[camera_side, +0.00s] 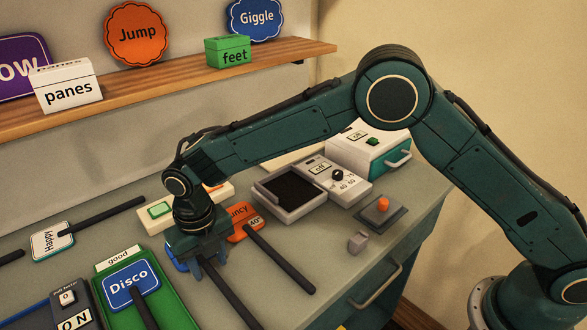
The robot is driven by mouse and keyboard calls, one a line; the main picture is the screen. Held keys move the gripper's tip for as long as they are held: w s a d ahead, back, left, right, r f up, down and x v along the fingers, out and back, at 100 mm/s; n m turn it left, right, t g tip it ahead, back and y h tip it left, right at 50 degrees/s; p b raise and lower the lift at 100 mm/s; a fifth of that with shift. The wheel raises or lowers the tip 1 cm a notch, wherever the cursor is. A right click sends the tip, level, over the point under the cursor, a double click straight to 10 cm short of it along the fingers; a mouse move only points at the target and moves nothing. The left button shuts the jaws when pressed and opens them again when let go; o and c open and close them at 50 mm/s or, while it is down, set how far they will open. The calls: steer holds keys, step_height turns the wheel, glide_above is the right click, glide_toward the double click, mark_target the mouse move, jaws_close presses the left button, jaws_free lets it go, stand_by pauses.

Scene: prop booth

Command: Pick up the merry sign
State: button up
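No sign that reads "merry" can be made out. My gripper (209,267) points down over a blue sign (176,256) on the counter and hides most of its face, so its word cannot be read. A dark handle (238,300) runs from under my gripper toward the front. My fingertips are close to this handle; whether they touch it or are closed on it cannot be told. An orange sign (244,222) ending in "uncy" lies just right of my gripper, its dark handle (282,262) pointing front right.
A white "Happy" sign (52,241) lies at left. A blue "Disco" sign (131,287) lies on a green tray (178,308) marked "good". A box with a green button (160,211) stands behind my gripper. A grey scale (290,187) and lever box (382,211) stand right.

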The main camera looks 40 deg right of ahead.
steer(key=shift+f, duration=0.35)
steer(key=shift+f, duration=0.15)
stand_by(0.6)
jaws_close()
